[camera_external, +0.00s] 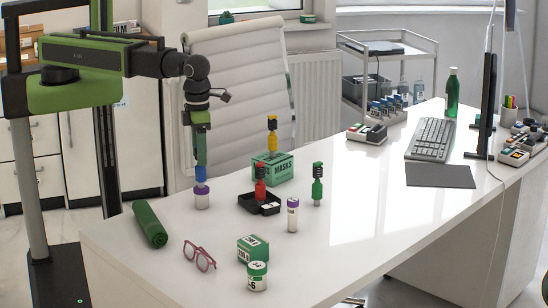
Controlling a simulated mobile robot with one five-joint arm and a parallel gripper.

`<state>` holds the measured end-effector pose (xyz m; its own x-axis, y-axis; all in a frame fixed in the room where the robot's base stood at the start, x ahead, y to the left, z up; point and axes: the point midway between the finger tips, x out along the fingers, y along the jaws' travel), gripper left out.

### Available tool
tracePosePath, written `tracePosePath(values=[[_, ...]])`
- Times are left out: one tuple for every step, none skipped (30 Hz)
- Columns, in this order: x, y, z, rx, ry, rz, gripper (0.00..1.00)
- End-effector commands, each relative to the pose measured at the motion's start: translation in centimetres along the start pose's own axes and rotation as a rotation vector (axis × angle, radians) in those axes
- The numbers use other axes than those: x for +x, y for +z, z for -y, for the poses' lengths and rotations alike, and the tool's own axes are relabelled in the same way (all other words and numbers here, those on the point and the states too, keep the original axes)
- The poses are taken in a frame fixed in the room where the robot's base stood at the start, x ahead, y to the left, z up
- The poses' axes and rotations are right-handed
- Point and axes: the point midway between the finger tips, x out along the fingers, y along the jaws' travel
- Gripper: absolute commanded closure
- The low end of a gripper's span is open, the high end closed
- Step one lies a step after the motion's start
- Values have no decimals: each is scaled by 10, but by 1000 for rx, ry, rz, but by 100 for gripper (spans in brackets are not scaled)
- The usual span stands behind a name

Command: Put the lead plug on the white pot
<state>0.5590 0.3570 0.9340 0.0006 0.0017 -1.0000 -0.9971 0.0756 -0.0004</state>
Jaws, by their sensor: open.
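A blue lead plug (201,174) stands upright on a white pot (202,201) with a purple band, on the left part of the desk. My gripper (201,160) points straight down right above the pot, with its open fingers at the plug's upper part. That upper part is hidden by the fingers. I cannot tell whether a finger touches the plug. Other plugs with black ribbed tops are a red one (260,188) in a black tray (250,205), a green one (317,188) on the desk, and a yellow one (272,142) at the green masks box.
Another white pot (292,216) with a purple top stands right of the tray. A green roll (150,224), pink glasses (199,257), a green-white box (252,247) and a green-white jar (257,277) lie nearer the front. The masks box (273,169) stands behind. The desk middle is clear.

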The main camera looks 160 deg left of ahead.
Motion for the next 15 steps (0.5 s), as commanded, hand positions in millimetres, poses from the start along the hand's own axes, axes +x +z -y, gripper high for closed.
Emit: tracePosePath(values=[[-24,0,0,0,0,0,51],[-31,0,0,0,0,0,51],[-40,0,0,0,0,0,51],[-47,0,0,0,0,0,51],[-53,0,0,0,0,-1,51],[-60,0,0,0,0,-1,51],[-64,0,0,0,0,-1,51],[-67,0,0,0,0,-1,51],[-70,0,0,0,0,-1,51],[-72,0,0,0,0,-1,51],[-73,0,0,0,0,-1,51],[-73,0,0,0,0,-1,51],[-73,0,0,0,0,-1,51],[-72,0,0,0,0,-1,51],[-71,0,0,0,0,-1,51]])
